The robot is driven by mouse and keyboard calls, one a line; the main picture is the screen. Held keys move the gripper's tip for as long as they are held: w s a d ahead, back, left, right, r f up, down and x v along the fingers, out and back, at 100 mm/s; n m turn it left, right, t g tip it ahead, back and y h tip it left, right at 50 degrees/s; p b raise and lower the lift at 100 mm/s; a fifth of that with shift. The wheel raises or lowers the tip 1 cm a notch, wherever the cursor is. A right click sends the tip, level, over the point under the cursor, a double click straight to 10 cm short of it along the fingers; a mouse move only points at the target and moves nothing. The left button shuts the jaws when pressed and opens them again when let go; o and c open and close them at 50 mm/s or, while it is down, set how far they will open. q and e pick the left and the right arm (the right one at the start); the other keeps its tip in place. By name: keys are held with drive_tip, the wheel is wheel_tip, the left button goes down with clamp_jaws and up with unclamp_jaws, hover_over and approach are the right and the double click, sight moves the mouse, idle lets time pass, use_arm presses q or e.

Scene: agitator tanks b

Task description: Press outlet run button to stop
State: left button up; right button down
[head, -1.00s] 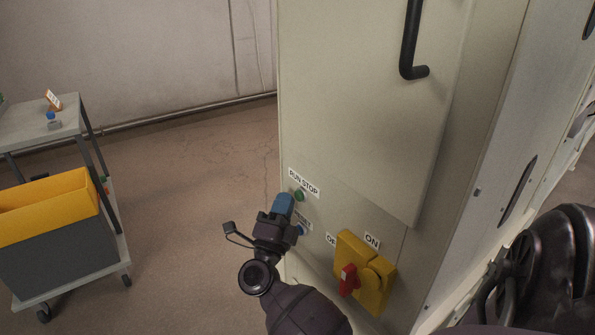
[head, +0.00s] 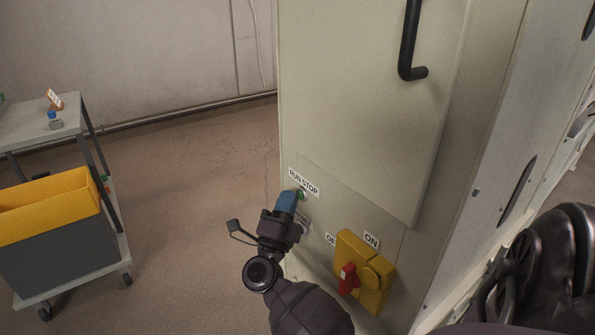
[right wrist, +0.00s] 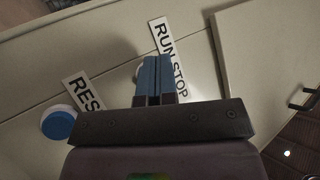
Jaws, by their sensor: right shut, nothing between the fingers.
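The green run/stop button (head: 300,194) is on the lower front of a beige cabinet (head: 365,110), just under the RUN STOP label (head: 304,181). My right gripper (head: 288,195) is shut and empty, its blue fingertips at the left edge of the button and partly covering it. I cannot tell whether they touch it. My left gripper is not in view.
A blue reset button (right wrist: 60,124) sits beside its label in the right wrist view. A yellow switch with a red handle (head: 348,279) is to the right of my gripper. A cart (head: 48,135) with a yellow-rimmed bin stands left. Floor between is clear.

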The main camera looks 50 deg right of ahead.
idle(0.3)
drive_tip(key=shift+w+a, duration=0.2)
drive_tip(key=shift+a, duration=0.65)
drive_tip(key=a, duration=0.2)
drive_tip(key=w+a, duration=0.1)
drive_tip(key=a, duration=0.2)
drive_tip(key=shift+w, duration=0.1)
drive_tip(key=shift+d, duration=0.1)
idle(0.6)
